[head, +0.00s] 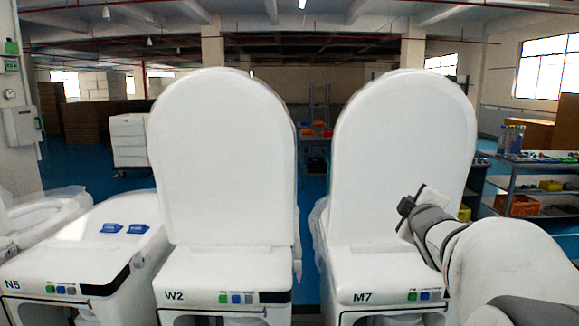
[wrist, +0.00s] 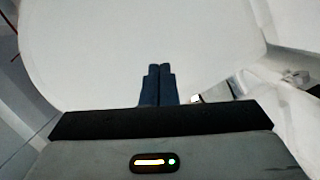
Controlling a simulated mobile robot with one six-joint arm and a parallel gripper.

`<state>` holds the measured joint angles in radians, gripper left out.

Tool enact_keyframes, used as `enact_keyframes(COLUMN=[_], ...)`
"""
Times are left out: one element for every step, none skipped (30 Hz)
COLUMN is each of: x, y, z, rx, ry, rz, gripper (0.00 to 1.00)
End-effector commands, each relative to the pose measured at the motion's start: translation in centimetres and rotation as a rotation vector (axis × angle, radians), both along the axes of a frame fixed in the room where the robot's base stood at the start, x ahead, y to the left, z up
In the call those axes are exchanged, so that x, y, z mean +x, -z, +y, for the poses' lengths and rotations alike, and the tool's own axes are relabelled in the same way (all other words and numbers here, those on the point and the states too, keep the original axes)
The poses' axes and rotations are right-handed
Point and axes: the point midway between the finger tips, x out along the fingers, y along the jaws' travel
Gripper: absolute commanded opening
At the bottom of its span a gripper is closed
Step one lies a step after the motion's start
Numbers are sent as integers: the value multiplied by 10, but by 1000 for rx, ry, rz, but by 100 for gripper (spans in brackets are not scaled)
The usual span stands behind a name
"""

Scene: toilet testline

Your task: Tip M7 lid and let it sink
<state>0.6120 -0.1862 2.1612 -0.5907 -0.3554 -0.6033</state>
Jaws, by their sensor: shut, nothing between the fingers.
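The M7 lid (head: 400,130) stands upright at the back of the toilet marked M7 (head: 375,275), right of centre in the head view. In the wrist view the white lid (wrist: 150,30) fills most of the picture ahead of my fingers. My gripper (wrist: 160,70) is shut and empty, its two dark fingertips side by side and pointing at the lid. In the head view my arm reaches in from the right, its end over the lid's lower right part. The fingertips cannot be made out there, and I cannot tell whether they touch the lid.
The W2 toilet (head: 222,265) stands close on the left with its lid (head: 224,150) upright. The N5 toilet (head: 70,270) is further left, with blue pieces on it. A shelf rack (head: 535,185) with bins stands behind on the right.

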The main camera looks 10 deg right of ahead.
Motion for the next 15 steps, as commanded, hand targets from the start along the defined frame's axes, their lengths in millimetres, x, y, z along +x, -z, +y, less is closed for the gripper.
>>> enact_keyframes(x=[-1,-1,-2,-3,-5,-7,-8,-9,-10,-11,-10,-8,-6,-2,4], y=[-18,-26,-36,-42,-47,-53,-56,-59,-62,-64,-65,-66,-67,-69,-71], z=[-20,-27,-35,-41,-45,-49,-52,-54,-55,-56,-57,-58,-59,-60,-61], rx=[-99,-156,-227,-272,-315,-363,-394,-418,-445,-460,-472,-481,-485,-486,-489], ry=[-23,-43,-67,-84,-99,-117,-130,-140,-152,-159,-163,-169,-171,-172,-174], rz=[-27,-41,-58,-67,-75,-85,-89,-95,-100,-103,-104,-106,-107,-108,-109], gripper=[0,0,0,0,0,0,0,0,0,0,0,0,0,0,0])
